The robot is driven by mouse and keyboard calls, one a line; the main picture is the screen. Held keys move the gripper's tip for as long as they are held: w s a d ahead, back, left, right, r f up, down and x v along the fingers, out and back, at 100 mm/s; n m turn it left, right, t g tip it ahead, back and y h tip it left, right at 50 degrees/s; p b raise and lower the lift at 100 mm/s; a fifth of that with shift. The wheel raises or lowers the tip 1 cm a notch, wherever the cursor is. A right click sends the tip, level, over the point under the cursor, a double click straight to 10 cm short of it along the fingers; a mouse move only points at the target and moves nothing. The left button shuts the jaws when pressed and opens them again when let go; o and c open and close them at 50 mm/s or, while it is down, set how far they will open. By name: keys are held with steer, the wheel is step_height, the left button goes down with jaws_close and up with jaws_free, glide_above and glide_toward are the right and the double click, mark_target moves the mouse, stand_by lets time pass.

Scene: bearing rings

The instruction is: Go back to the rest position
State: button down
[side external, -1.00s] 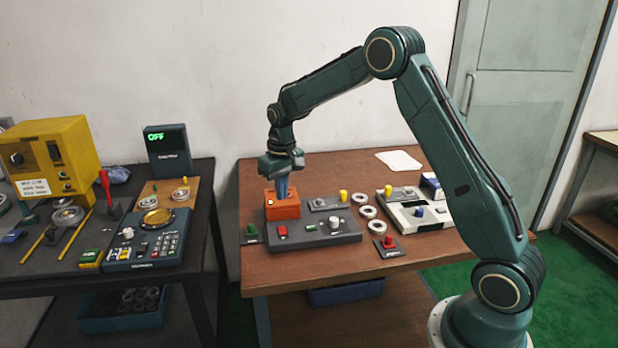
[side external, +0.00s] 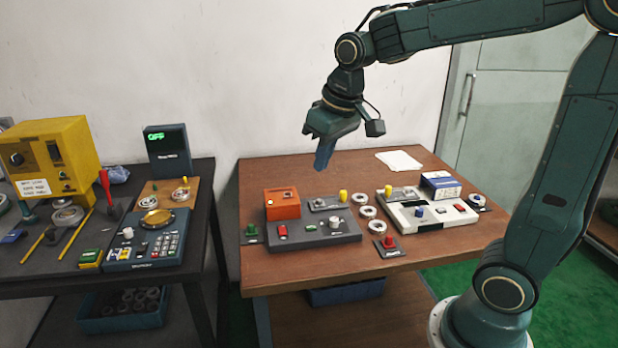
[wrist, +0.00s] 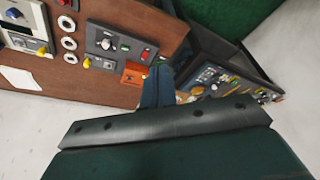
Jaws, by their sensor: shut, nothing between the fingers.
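My gripper (side external: 323,157) is shut and empty. It hangs in the air above the back part of the wooden table (side external: 290,176), up and to the right of an orange box (side external: 282,204). In the wrist view my gripper's blue fingers (wrist: 157,88) lie together, with the orange box (wrist: 134,73) just left of them. The orange box sits behind a dark control panel (side external: 318,232) with a red button, a green button and a pale knob.
Three bearing rings (side external: 368,211) lie between the dark panel and a white panel (side external: 415,215). A blue and white box (side external: 440,184) and a paper sheet (side external: 399,161) are behind. A dark bench (side external: 195,255) with a yellow machine (side external: 55,158) stands left. The air around my gripper is clear.

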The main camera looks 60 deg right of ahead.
steer(key=s+a+t, duration=0.1)
steer(key=s, duration=0.7)
steer(key=s+a+n+t, duration=0.1)
steer(key=s+a, duration=0.1)
steer(key=s, duration=0.6)
steer(key=shift+s+a+f, duration=0.15)
steer(key=shift+s+a, duration=0.1)
